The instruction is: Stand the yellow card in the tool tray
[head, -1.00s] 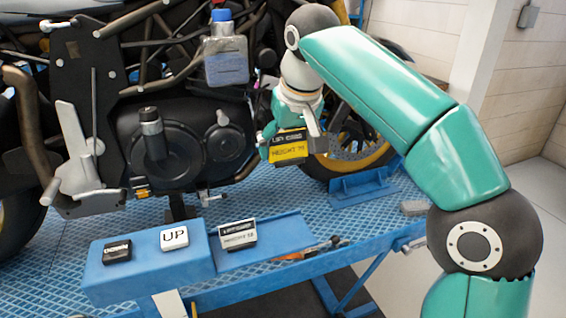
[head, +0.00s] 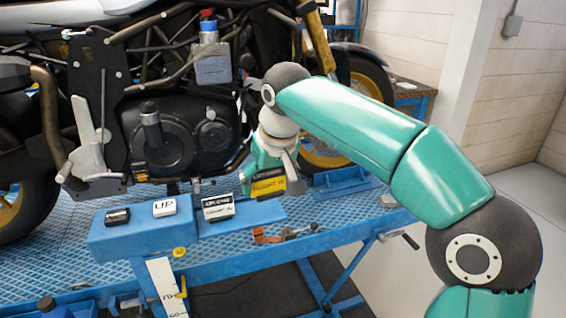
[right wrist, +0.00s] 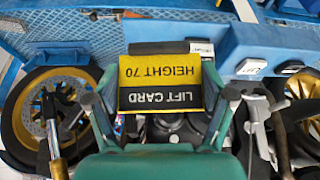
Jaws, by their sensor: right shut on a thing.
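The yellow card (head: 268,186), with a black band reading LIFT CARD and the words HEIGHT 70, is held by my right gripper (head: 272,163). The right wrist view shows its printed face upside down (right wrist: 160,85) between the green fingers, with a dark strip along one edge. In the head view, the card is close to the right part of the blue tool tray (head: 247,219); whether it touches the tray is unclear. A white card with a black band (head: 218,208) stands in the tray. My left gripper is out of view.
A black block (head: 117,217) and a white UP block (head: 164,207) sit on the blue box left of the tray. Orange-handled tools (head: 268,236) lie in front of the tray. The motorcycle (head: 165,140) stands close behind.

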